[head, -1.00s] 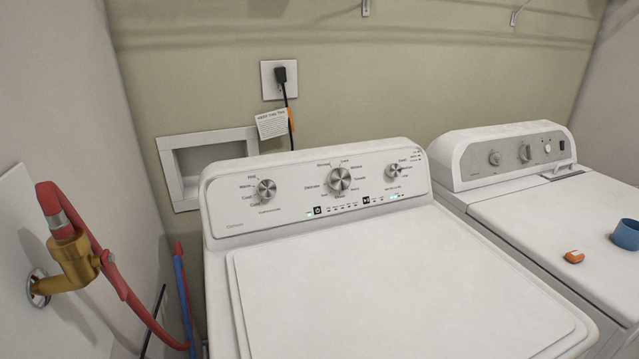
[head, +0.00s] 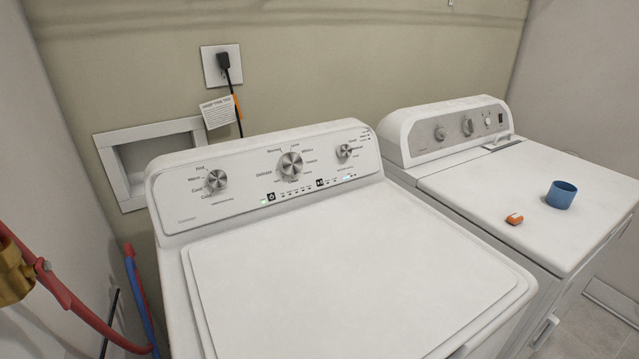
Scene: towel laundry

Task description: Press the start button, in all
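A white washing machine (head: 300,280) stands in the middle of the head view with its lid shut. Its control panel (head: 250,175) carries three silver knobs, the largest at the centre (head: 290,165). Below the knobs is a row of small marks with two black squares, one left of centre (head: 271,197) and one to the right (head: 320,183). A small light glows near the right square (head: 348,177). The labels are too small to tell which one is the start button. My gripper is not in the head view.
A second white machine (head: 540,190) stands at the right, with a blue cup (head: 561,195) and a small orange object (head: 514,219) on top. Red and blue hoses (head: 140,300) and a brass valve (head: 14,275) are at the left. Floor shows at lower right.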

